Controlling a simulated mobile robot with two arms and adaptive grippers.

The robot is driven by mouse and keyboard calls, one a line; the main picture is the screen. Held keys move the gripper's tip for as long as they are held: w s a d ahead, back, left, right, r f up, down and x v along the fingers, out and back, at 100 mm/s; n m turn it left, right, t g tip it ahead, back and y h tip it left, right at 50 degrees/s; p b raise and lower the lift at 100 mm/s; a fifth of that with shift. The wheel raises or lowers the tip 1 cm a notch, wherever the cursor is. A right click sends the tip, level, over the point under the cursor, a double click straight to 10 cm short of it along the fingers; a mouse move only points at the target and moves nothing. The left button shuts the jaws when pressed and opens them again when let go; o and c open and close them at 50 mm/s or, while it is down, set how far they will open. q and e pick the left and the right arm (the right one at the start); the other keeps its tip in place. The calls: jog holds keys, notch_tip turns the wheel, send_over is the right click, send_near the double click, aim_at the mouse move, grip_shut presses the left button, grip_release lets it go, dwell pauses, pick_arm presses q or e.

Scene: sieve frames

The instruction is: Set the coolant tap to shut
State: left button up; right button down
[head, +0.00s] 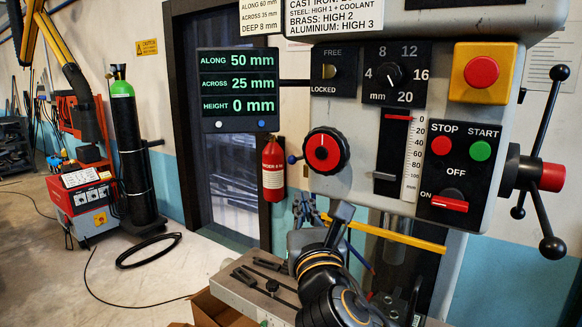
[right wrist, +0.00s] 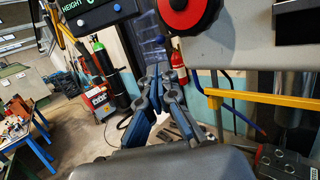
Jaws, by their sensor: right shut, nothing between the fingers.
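I cannot make out the coolant tap for certain in either view. A blue hose-like line (right wrist: 228,108) runs beside the yellow bar in the right wrist view; no tap handle shows clearly on it. The machine's control panel (head: 425,120) carries a red lever switch (head: 450,203) marked ON and OFF, with the red lever level beside ON. My right gripper (head: 304,204) is shut and empty, below the red-and-black knob and apart from the panel. It also shows in the right wrist view (right wrist: 161,78), fingertips close together. My left gripper is not in view.
The red-and-black knob (head: 323,151) and the yellow bar (head: 388,233) are close to my right gripper. The spoked feed handle (head: 540,175) juts out at right. The machine table (head: 238,292) lies below. A fire extinguisher (head: 273,170) hangs behind.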

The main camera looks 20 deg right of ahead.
aim_at(291, 162)
jog(key=p+x, duration=0.5)
jog(key=x, duration=0.8)
jog(key=shift+w+d+p, duration=0.1)
jog(key=shift+p, duration=0.3)
jog(key=shift+w, duration=0.1)
